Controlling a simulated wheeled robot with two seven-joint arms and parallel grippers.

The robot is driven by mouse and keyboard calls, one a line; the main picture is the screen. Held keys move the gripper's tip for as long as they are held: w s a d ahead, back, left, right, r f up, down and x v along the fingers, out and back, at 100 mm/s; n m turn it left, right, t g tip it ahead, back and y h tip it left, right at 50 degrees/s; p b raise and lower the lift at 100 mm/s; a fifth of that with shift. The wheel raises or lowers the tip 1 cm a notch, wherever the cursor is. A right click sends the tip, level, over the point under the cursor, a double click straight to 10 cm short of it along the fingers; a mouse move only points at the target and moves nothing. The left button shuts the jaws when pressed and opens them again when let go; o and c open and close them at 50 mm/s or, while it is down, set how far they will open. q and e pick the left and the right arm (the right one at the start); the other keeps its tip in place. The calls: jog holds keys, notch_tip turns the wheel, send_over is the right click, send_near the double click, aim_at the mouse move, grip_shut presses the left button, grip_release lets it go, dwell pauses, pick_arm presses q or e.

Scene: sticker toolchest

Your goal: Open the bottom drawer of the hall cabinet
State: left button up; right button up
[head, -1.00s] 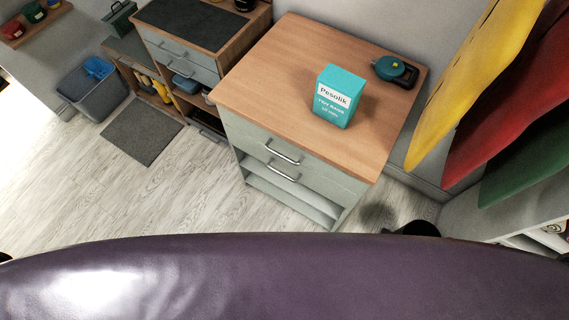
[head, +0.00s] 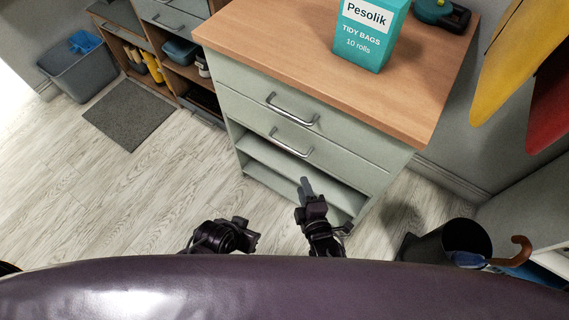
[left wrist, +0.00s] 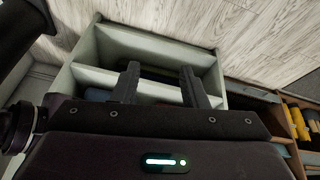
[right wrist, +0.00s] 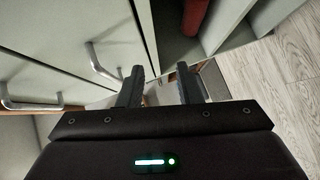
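The hall cabinet (head: 232,76) is pale grey-green with a wooden top, two closed drawers and open shelves below. The bottom drawer (head: 345,163) has a curved metal handle (head: 291,146), which also shows left of the fingers in the right wrist view (right wrist: 100,66). My right gripper (head: 306,187) is open and empty, in front of the shelves and below that handle, apart from it. Its open fingers show in the right wrist view (right wrist: 158,82). My left gripper (head: 250,232) is lower and to the left; the left wrist view shows its fingers (left wrist: 160,82) open and empty, facing the shelves.
A teal Pesolik box (head: 370,35) and a dark round device (head: 440,12) stand on the cabinet top. The top drawer's handle (head: 292,110) is just above. A black bin (head: 448,244) stands on the right. A workbench (head: 178,75) is on the left. Floor in front is clear.

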aim_at(288, 147)
pick_arm(q)
jog(key=w+d+r+t+h+b, duration=0.1)
jog(key=w+d+r+t+b, duration=0.1)
jog(key=r+b, duration=0.3)
jog(key=shift+w+d+m+h+b, duration=0.35)
jog(key=shift+d+b, duration=0.25)
jog(key=shift+b, duration=0.5)
pick_arm(e)
jog(key=w+a+r+n+t, duration=0.1)
jog(key=w+r, duration=0.1)
jog(key=w, duration=0.1)
jog(key=w+a+r+n+t, duration=0.1)
jog(key=w+a+r, duration=0.1)
jog(key=w, duration=0.1)
jog(key=w+a+r+n+t, duration=0.1)
jog(key=w+r+t, duration=0.1)
jog(key=w+r, duration=0.1)
jog(key=shift+w+a+n+y, duration=0.25)
jog(key=shift+a+n+y, duration=0.05)
jog(key=shift+a, duration=0.1)
pick_arm(q)
jog(key=shift+r, duration=0.1)
pick_arm(e)
jog(key=shift+c, duration=0.3)
grip_shut()
